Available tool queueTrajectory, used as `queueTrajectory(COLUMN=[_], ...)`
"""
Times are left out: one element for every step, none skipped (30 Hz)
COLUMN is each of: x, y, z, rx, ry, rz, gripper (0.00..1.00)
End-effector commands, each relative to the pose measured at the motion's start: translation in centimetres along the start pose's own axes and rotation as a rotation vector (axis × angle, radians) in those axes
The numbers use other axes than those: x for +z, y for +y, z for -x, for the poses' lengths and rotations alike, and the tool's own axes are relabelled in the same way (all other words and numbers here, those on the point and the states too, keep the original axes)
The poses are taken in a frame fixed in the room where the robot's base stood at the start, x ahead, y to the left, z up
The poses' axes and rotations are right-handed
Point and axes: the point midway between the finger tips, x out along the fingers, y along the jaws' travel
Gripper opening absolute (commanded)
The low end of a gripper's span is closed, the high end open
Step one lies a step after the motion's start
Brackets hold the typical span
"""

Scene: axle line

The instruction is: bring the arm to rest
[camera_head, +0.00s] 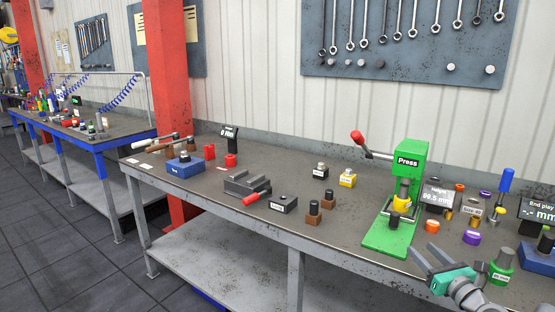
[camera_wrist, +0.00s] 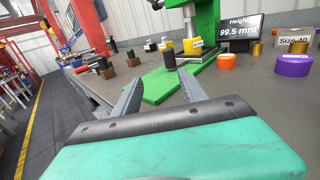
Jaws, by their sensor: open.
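My gripper (camera_head: 428,262) is at the lower right of the head view, over the front part of the workbench (camera_head: 330,230). In the wrist view its two grey fingers (camera_wrist: 158,92) stand apart with nothing between them. The green press (camera_head: 408,165) stands just behind and to the left of it, with a yellow and dark part on its base. The press's green base plate shows beyond the fingers in the wrist view (camera_wrist: 160,86). The rest of my arm is mostly out of frame.
A grey vise (camera_head: 247,185) and small blocks stand left. The floor aisle (camera_head: 70,260) is clear.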

Motion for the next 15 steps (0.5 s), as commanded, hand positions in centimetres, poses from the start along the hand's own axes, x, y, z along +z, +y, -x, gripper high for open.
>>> queueTrajectory(x=[0.1, 0.3, 0.3, 0.3, 0.2, 0.2, 0.2, 0.2, 0.2, 0.2, 0.2, 0.1, 0.2, 0.1, 0.1], y=[0.1, 0.8, 1.6, 2.1, 2.7, 3.5, 4.1, 4.7, 5.6, 6.2, 6.9, 7.9, 8.7, 9.5, 10.8], z=[-0.1, -0.4, -0.8, -1.0, -1.2, -1.6, -1.8, -2.0, -2.3, -2.4, -2.6, -2.7, -2.9, -2.9, -3.0], rx=[0.003, 0.015, 0.029, 0.039, 0.05, 0.067, 0.079, 0.091, 0.111, 0.125, 0.141, 0.165, 0.185, 0.207, 0.241], ry=[0.002, 0.016, 0.033, 0.046, 0.059, 0.077, 0.09, 0.102, 0.123, 0.137, 0.154, 0.176, 0.193, 0.212, 0.238], rz=[0.004, 0.039, 0.076, 0.104, 0.132, 0.174, 0.207, 0.239, 0.291, 0.328, 0.371, 0.431, 0.48, 0.534, 0.611], gripper=[0.5, 0.5, 0.5, 0.5, 0.5, 0.5, 0.5, 0.5, 0.5, 0.5, 0.5, 0.5, 0.5, 0.5, 0.5])
